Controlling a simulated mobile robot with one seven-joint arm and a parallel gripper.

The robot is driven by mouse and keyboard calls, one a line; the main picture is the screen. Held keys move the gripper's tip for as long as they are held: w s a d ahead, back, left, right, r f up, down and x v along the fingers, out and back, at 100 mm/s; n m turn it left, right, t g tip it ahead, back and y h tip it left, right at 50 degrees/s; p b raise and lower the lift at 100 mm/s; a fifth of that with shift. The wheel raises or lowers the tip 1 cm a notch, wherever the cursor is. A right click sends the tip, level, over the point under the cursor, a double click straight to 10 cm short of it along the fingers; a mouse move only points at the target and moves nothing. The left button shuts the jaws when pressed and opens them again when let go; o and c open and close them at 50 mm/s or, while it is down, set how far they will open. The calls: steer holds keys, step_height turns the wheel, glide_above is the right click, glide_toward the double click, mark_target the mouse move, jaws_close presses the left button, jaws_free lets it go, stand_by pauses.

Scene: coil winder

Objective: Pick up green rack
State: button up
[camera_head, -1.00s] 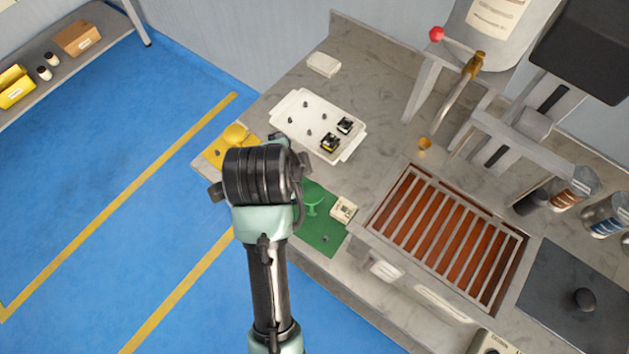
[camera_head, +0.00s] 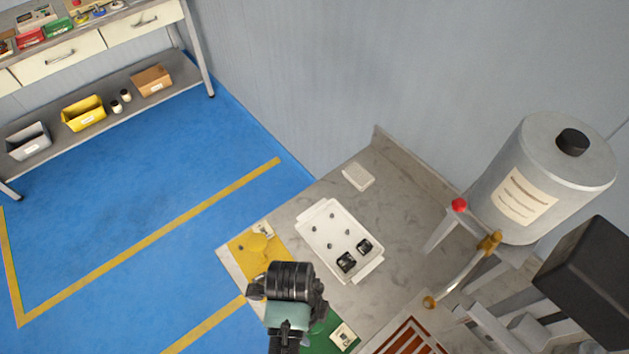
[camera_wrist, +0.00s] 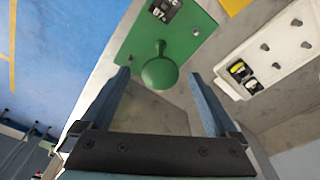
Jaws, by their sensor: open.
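A flat green plate with a green knob-like round part, which I take for the green rack (camera_wrist: 185,38), lies on the grey bench in the wrist view. Its round head faces the camera, and a dark label sits at one corner of the plate. In the head view only a piece of the green plate (camera_head: 320,343) shows, mostly covered by my arm. My gripper (camera_wrist: 159,76) is open.
A white tray (camera_head: 313,219) with black blocks and pegs stands behind. A grey tank (camera_head: 550,165) and red-slatted grate (camera_head: 410,340) are at the right. Blue floor is clear at the left.

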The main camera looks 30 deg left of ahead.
steer(key=shift+w+d+f+p, duration=0.1)
steer(key=shift+d+f+p, duration=0.1)
steer(key=shift+f, duration=1.3)
steer(key=shift+w+d+f+p, duration=0.1)
steer(key=shift+d+f, duration=0.1)
steer(key=shift+f, duration=1.3)
jaws_close()
